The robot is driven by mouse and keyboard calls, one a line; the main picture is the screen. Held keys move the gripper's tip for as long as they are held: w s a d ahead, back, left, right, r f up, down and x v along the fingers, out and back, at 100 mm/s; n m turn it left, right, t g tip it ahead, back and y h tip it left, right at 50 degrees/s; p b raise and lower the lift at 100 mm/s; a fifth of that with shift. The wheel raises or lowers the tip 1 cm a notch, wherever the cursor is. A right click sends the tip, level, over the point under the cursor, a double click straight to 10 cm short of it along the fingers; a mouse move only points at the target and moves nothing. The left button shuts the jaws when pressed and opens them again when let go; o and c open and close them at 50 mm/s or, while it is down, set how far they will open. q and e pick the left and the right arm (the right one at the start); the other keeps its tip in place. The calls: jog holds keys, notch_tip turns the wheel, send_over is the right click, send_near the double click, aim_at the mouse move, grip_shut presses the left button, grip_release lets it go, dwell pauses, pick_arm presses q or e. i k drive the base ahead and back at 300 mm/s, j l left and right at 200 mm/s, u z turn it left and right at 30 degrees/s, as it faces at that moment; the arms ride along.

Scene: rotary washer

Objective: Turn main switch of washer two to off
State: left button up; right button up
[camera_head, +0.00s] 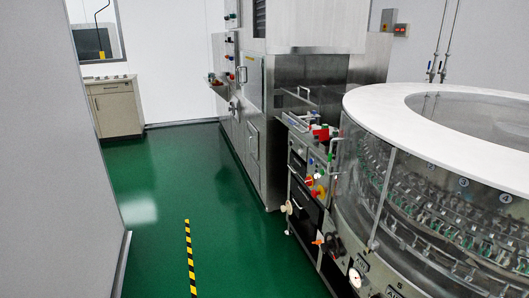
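A large round washer (440,150) with a white ring top and clear side panels fills the right of the head view. Small glass-like pieces show behind its panels. On the control side at its left, a small red and yellow part (318,191) looks like a rotary main switch; its position is too small to read. Red parts (321,132) sit higher on the same unit. I cannot read any label that names this washer as two. Neither my left nor my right gripper is in view.
A tall steel machine (255,125) with knobs stands behind the washer. A grey wall (55,190) borders the left. The green floor (170,190) between is clear, with a yellow-black stripe (190,258). A cabinet (115,108) stands at the back left.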

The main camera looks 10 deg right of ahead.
aim_at(309, 180)
jog(key=i+j+z, duration=0.15)
jog(key=i, duration=1.25)
jog(key=i+l+z, duration=0.1)
jog(key=i+z, duration=0.55)
jog(key=z, duration=0.15)
jog(key=i+j+z, duration=0.15)
jog(key=i+z, duration=0.25)
jog(key=k, duration=0.05)
